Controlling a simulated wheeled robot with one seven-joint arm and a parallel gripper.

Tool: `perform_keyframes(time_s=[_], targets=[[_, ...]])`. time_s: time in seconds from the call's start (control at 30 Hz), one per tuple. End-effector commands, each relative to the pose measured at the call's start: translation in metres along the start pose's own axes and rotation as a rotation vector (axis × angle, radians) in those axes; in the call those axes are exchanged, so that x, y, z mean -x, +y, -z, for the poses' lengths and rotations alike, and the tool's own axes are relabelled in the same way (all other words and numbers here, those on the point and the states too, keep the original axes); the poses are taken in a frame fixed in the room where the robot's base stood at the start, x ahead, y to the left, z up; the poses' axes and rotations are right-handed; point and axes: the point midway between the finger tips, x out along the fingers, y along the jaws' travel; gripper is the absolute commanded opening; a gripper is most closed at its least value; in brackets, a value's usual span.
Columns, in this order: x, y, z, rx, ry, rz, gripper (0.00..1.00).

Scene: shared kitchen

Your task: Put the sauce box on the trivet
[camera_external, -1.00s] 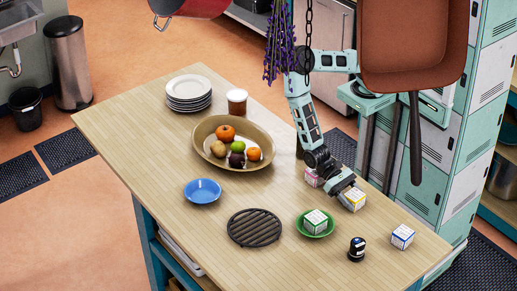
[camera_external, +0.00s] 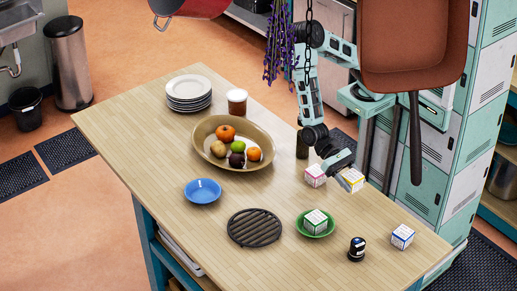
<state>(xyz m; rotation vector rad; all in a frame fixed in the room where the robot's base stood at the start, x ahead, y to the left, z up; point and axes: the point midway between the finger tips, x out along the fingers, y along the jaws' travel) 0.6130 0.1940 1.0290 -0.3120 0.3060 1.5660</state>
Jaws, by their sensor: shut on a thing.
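The dark round slatted trivet (camera_external: 254,228) lies bare on the table's near half. My gripper (camera_external: 343,171) is shut on a white box with a yellow top (camera_external: 352,180) and holds it above the table, right of the trivet. Similar small boxes stand around: one with a pink top (camera_external: 315,176) close to the left of the held box, one with a green top (camera_external: 316,221) in a green bowl (camera_external: 328,232), and one with a blue top (camera_external: 402,237) at the right. Labels are too small to tell which is the sauce box.
A black jar (camera_external: 357,249) stands near the right edge. A blue bowl (camera_external: 202,191), an oval fruit bowl (camera_external: 205,147), a plate stack (camera_external: 188,98), a brown cup (camera_external: 237,102) and a dark canister (camera_external: 302,145) stand further left and back. The table's front left is clear.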

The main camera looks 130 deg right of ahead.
Motion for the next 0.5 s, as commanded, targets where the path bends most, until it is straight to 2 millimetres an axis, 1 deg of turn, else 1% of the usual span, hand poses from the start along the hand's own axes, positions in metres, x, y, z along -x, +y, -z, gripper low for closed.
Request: perform_keyframes(time_s=[0.03,0.07,0.17,0.2,0.27,0.3,0.37,0.4,0.5], targets=[[0.002,-0.018,0.003,-0.013,-0.001,0.037,0.27],[0.003,-0.029,0.004,-0.022,-0.001,0.06,0.27],[0.01,-0.076,0.01,-0.063,-0.002,0.16,0.27],[0.015,-0.097,0.012,-0.08,-0.002,0.204,0.27],[0.023,-0.127,0.015,-0.107,-0.002,0.273,0.27],[0.03,-0.147,0.017,-0.126,-0.003,0.317,0.27],[0.041,-0.177,0.019,-0.154,-0.002,0.385,0.27],[0.049,-0.195,0.021,-0.173,-0.003,0.43,0.27],[0.07,-0.238,0.023,-0.215,-0.003,0.534,0.27]])
